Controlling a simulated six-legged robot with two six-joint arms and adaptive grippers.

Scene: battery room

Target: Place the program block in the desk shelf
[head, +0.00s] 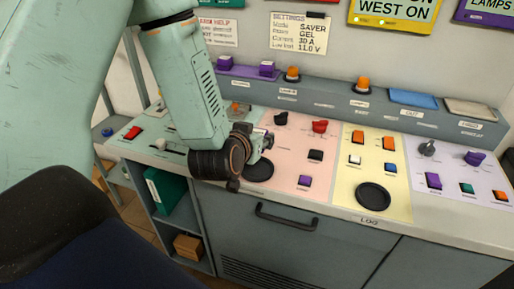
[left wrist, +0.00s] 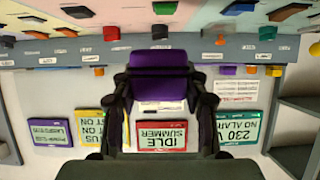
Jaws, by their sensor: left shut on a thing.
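My left gripper (head: 254,148) is above the pink panel of the desk, near a round black pad (head: 259,171). In the left wrist view the two dark fingers (left wrist: 160,102) are shut on a purple block (left wrist: 159,76). No label shows on the block, so I cannot confirm that it is the program block. In the head view the gripper mostly hides it. The open desk shelf (head: 204,228) is below the desktop, left of the drawer front. My right gripper is not in view.
The shelf holds a green binder (head: 170,190) in its upper part and a brown box (head: 188,246) lower down. The desktop carries several switches and knobs, and another black pad (head: 373,196). A dark handle (head: 300,220) sticks out from the drawer front.

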